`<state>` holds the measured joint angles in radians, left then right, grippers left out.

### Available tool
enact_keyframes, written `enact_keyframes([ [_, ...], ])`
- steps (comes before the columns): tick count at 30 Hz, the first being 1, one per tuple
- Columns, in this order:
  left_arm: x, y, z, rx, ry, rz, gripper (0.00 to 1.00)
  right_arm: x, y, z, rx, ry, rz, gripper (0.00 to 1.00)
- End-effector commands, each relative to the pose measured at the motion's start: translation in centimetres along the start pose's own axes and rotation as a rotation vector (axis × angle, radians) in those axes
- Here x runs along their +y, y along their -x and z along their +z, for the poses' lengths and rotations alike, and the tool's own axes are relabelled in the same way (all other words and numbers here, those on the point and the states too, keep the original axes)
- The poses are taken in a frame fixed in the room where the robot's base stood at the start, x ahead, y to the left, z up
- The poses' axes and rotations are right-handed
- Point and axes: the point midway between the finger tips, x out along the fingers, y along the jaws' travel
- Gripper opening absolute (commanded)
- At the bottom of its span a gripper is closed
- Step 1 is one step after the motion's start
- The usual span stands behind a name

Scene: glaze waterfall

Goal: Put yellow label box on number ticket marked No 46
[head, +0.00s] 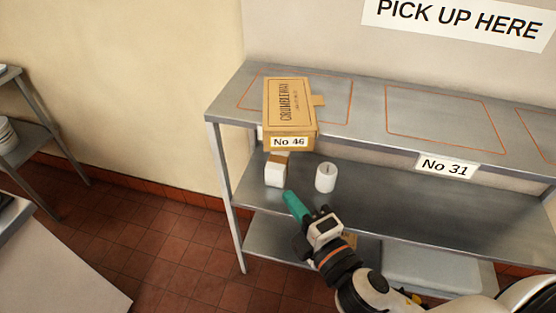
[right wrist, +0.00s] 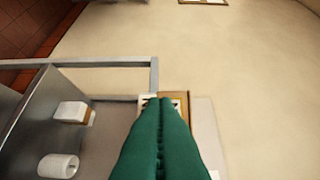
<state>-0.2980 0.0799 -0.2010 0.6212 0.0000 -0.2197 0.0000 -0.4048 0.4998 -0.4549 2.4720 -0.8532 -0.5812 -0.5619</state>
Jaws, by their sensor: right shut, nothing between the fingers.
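A yellowish-brown carton (head: 290,100) printed CRUMBLEWAY lies on the top shelf, over the left orange outline. Its front end reaches the shelf's front edge. A label reading No 46 (head: 289,142) shows at that end; I cannot tell whether it is on the carton or the shelf. My right gripper (head: 287,194) is shut and empty, below and in front of the carton, near the middle shelf. In the right wrist view its green fingers (right wrist: 163,103) are together and cover part of a brown shape that looks like the carton. My left gripper is not in view.
The metal shelf unit (head: 450,110) has empty outlines right of the carton, above a No 31 ticket (head: 447,166). A small white box (head: 275,175) and a white roll (head: 326,178) stand on the middle shelf. A sign (head: 460,18) hangs above.

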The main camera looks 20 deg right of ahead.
Motion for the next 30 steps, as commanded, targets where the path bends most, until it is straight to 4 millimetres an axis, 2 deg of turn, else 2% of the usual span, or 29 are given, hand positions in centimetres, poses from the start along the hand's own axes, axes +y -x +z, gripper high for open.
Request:
enact_keyframes([
  [4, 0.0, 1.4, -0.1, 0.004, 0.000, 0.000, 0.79, -0.6, -3.0, 0.0, 0.001, 0.002, -0.004, 0.00],
  [12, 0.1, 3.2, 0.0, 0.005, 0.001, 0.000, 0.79, -0.4, -8.6, 0.0, 0.001, 0.000, -0.001, 0.00],
  [15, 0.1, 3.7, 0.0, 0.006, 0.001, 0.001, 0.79, -0.2, -9.6, -1.4, 0.001, 0.003, 0.002, 0.00],
  [19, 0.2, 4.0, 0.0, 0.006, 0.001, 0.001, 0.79, -0.1, -10.5, -2.3, 0.000, 0.001, 0.002, 0.00],
  [30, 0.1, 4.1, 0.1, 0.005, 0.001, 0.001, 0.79, 0.1, -11.0, -2.9, 0.000, -0.001, 0.002, 0.00],
])
